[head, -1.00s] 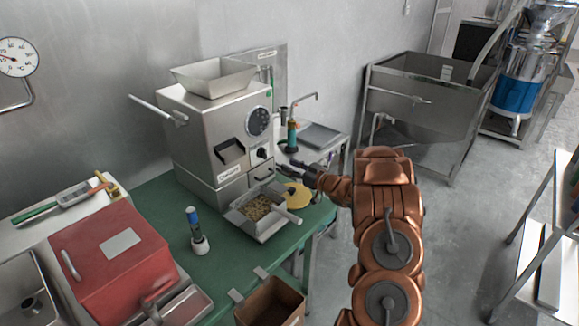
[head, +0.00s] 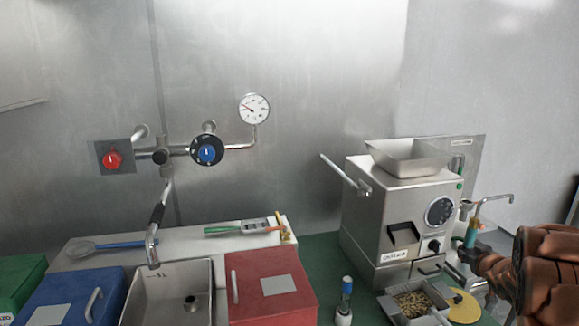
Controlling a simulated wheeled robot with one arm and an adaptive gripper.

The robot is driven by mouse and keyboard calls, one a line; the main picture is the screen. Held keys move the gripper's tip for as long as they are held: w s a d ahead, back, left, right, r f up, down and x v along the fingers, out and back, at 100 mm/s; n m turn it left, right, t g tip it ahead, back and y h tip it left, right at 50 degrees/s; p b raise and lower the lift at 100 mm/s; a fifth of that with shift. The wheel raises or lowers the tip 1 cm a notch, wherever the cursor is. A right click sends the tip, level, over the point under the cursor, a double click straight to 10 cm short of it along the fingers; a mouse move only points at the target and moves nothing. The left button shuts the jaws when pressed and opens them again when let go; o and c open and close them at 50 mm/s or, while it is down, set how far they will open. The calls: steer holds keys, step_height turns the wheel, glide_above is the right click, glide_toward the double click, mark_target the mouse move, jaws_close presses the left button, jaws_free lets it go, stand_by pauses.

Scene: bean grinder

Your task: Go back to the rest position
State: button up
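My copper-coloured arm is at the right edge in the head view, and my gripper (head: 462,262) reaches left from it beside the grinder's front right side. The fingers are small and partly hidden, so I cannot tell whether they are open or shut. The bean grinder (head: 370,226) is a steel box with a hopper on top (head: 408,158), a side lever, a round dial and a front drawer. A metal tray of beans (head: 417,303) sits in front of it on the green table. A yellow disc (head: 465,308) lies right of the tray.
A red box (head: 262,288), a sink (head: 165,290), a blue box (head: 60,300) and a green box (head: 18,285) stand along the left. A blue-topped bottle (head: 345,300) stands left of the tray. Taps and a gauge (head: 254,108) are on the wall.

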steer(key=s+a+g+y, duration=0.1)
steer(key=s+a+g, duration=0.4)
steer(key=s+a, duration=0.7)
steer(key=s+a+r+g+y, duration=0.1)
steer(key=s+a+g, duration=0.4)
steer(key=s+a, duration=0.7)
steer(key=s+a+r+g+y, duration=0.1)
steer(key=s+a+g, duration=0.3)
steer(key=s+a, duration=0.8)
steer(key=s, duration=1.3)
steer(key=shift+r+g, duration=0.15)
steer(key=shift+g, duration=0.25)
steer(key=shift+s, duration=0.15)
